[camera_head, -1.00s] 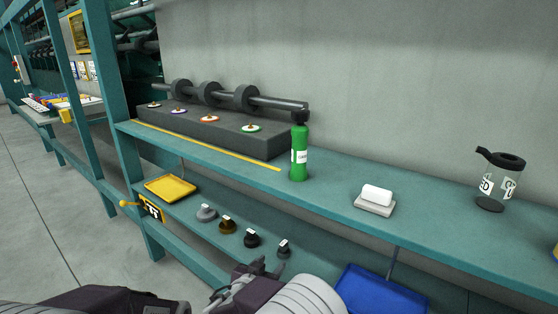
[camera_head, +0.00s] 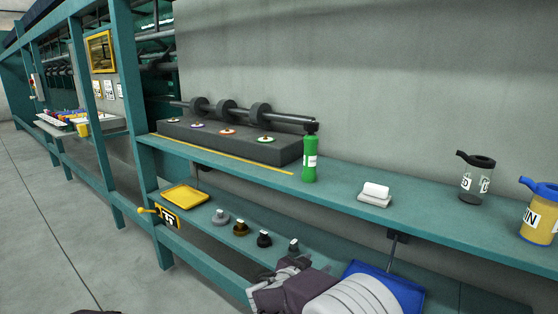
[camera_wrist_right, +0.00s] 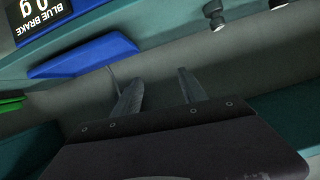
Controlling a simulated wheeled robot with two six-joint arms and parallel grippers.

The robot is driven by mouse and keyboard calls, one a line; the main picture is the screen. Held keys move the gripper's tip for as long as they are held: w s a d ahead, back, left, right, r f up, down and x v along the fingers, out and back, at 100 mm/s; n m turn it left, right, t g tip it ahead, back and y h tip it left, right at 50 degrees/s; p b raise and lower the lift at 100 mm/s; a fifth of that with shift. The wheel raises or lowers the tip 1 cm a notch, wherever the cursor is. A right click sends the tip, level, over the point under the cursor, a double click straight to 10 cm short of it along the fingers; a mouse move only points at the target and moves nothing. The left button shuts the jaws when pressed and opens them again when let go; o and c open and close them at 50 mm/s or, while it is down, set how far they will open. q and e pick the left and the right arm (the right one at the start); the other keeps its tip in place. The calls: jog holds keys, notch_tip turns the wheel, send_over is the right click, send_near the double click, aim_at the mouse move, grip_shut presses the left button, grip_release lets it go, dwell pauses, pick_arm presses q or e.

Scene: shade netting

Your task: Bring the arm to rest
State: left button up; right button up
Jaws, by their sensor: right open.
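My right arm comes in at the bottom of the head view, its right gripper (camera_head: 286,266) in front of the lower shelf, left of the blue tray (camera_head: 392,290). In the right wrist view the two fingers of the right gripper (camera_wrist_right: 160,92) stand apart with nothing between them. They point toward a plain grey surface, and the blue tray (camera_wrist_right: 85,56) is beyond them on the left. My left gripper is not in view; only a dark sliver shows at the bottom left edge of the head view.
The upper shelf (camera_head: 345,208) holds a green bottle (camera_head: 310,160), a white block (camera_head: 375,192), a clear jug (camera_head: 475,180) and a yellow jug (camera_head: 540,215). Several knobbed weights (camera_head: 240,228) and a yellow tray (camera_head: 185,196) sit on the lower shelf. Open floor lies left.

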jog(key=s+d+f+m+g, duration=0.2)
jog(key=s+d+g, duration=0.2)
jog(key=s+d, duration=0.4)
jog(key=s+d+f+m+g, duration=0.2)
jog(key=s+d+g, duration=0.3)
jog(key=d, duration=0.4)
jog(key=s+a+f+n+g+y, duration=0.1)
jog(key=s+a+f+n+y, duration=0.35)
jog(key=s, duration=0.35)
jog(key=s+a+f+n+y, duration=0.3)
jog(key=s+a+f+n, duration=0.15)
jog(key=s, duration=0.35)
notch_tip(320, 180, up, 31)
jog(key=n+p, duration=0.3)
jog(key=p, duration=2.6)
jog(key=shift+w+f+p, duration=0.2)
jog(key=shift+w+p, duration=0.15)
jog(key=shift+w, duration=0.1)
